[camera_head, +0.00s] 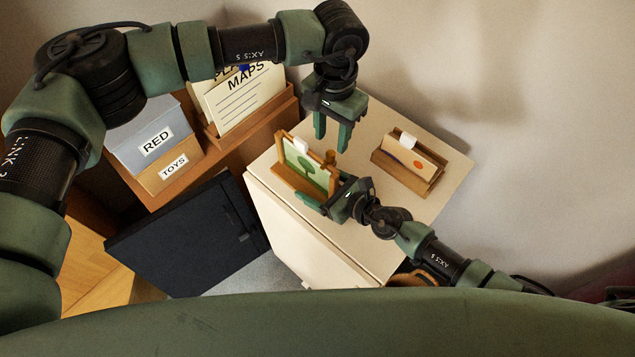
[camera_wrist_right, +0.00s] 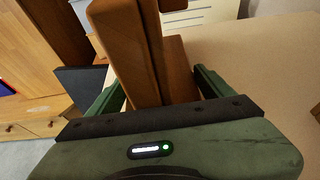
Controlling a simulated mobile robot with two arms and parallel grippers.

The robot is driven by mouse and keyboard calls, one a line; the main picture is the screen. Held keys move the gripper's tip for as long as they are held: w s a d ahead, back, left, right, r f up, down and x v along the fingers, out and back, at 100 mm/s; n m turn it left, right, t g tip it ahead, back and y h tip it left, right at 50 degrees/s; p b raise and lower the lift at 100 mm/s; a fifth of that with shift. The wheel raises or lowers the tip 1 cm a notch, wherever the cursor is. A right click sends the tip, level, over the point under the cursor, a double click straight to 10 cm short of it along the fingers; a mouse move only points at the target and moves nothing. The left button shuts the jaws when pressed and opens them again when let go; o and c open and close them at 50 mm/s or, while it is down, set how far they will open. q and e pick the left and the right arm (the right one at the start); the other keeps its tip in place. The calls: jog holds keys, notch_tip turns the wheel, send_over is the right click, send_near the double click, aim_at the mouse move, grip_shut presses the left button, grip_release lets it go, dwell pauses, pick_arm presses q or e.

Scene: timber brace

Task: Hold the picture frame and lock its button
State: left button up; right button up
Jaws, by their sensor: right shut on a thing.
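The picture frame (camera_head: 305,166), wooden with a green tree picture, stands tilted on the cream table top. My right gripper (camera_head: 325,199) is shut on its lower right side. In the right wrist view, the brown wooden frame (camera_wrist_right: 132,50) rises between the green fingers of my right gripper (camera_wrist_right: 155,88). A small brown piece (camera_head: 330,157) shows at the frame's upper right corner; I cannot tell whether it is the button or how it is turned. My left gripper (camera_head: 332,132) points down with its fingers apart and empty, just behind and above that corner.
A maps box (camera_head: 240,100) and boxes labelled RED (camera_head: 150,135) and TOYS (camera_head: 172,172) stand at left. A dark panel (camera_head: 185,235) is below them.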

jog(key=o, duration=1.9)
jog(key=v, duration=1.2)
